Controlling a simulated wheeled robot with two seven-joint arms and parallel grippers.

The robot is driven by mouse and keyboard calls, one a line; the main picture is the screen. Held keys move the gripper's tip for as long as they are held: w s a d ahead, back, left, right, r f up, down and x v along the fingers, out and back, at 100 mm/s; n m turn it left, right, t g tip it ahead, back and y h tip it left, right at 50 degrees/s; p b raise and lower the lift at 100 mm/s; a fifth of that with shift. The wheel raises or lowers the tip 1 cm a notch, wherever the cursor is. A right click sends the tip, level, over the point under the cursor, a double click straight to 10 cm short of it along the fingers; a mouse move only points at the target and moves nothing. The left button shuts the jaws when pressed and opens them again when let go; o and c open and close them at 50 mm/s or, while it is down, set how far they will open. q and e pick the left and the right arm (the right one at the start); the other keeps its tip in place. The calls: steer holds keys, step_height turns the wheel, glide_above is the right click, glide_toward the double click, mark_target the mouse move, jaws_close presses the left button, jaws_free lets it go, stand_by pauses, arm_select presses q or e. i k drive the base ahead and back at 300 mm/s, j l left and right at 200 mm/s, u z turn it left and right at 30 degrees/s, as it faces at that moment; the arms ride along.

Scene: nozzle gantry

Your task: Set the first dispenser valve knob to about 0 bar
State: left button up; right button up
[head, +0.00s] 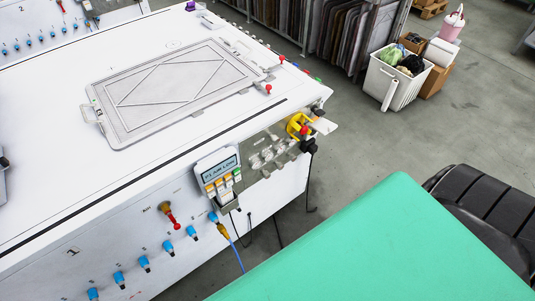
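A row of blue knobs (168,247) runs along the white front panel of the machine (60,270), below its top edge. Small labels sit by them, too small to read, so I cannot tell which is the first dispenser valve knob. A red-handled brass valve (172,215) is above the row. A small display box (219,170) with coloured buttons is fixed at the panel's upper right; its text seems to end in "AIR LOW". No pressure reading in bar is legible. Neither gripper is clearly in view.
A framed plate (175,90) lies on the white machine top. A green surface (390,250) fills the lower right. A white bin (392,78) and boxes stand behind on open grey floor.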

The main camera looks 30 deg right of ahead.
mark_target(279, 165)
steer(key=z, duration=1.2)
